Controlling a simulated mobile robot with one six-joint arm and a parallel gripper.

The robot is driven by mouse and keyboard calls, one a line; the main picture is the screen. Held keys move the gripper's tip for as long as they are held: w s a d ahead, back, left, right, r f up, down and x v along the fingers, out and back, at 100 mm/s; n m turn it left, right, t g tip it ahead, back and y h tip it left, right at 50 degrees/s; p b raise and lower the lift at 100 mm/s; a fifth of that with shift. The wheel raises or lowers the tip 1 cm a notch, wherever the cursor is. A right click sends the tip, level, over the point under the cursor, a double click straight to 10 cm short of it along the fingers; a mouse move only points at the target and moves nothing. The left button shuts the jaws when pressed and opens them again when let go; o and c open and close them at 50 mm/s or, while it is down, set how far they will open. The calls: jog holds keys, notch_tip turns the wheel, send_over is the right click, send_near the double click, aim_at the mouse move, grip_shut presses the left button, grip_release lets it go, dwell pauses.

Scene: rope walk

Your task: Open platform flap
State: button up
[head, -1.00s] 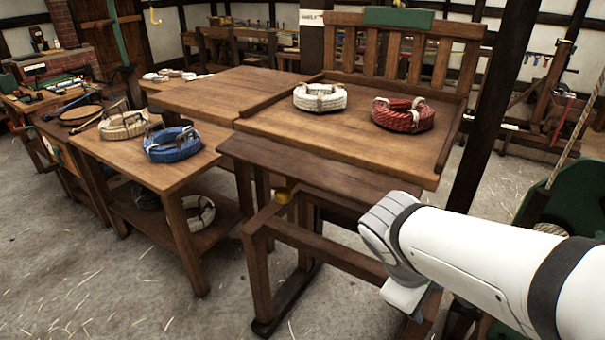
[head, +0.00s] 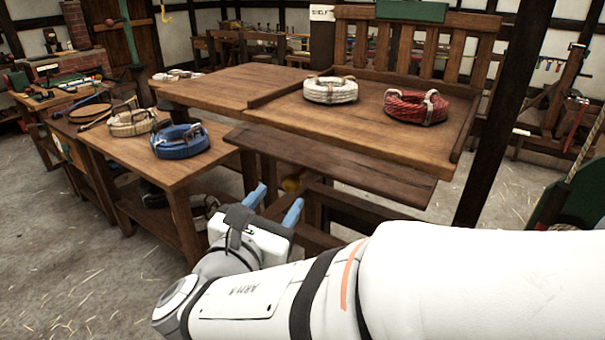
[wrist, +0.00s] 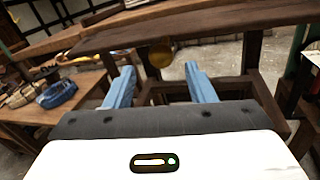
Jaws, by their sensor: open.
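The platform (head: 380,129) is a wooden table with a slatted back. A darker plank, which looks like the flap (head: 335,164), runs along its front edge; it also shows across the top of the wrist view (wrist: 190,27). My gripper (head: 275,203) is open and empty, below and in front of the flap. In the wrist view the knob (wrist: 159,56) appears between the blue fingertips, beyond them. I see no contact.
A white rope coil (head: 330,90) and a red one (head: 417,106) lie on the platform. A lower table (head: 160,176) at the left holds blue (head: 180,142) and tan coils (head: 132,123). A dark post (head: 505,110) stands at the right. A wooden frame stands below the flap.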

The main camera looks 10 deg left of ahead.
aim_at(288, 189)
jog(key=w, duration=0.4)
jog(key=w+d, duration=0.1)
jog(key=w, duration=0.1)
jog(key=shift+w+d, duration=0.1)
jog(key=shift+w, duration=0.15)
jog(key=shift+c, duration=0.3)
grip_shut()
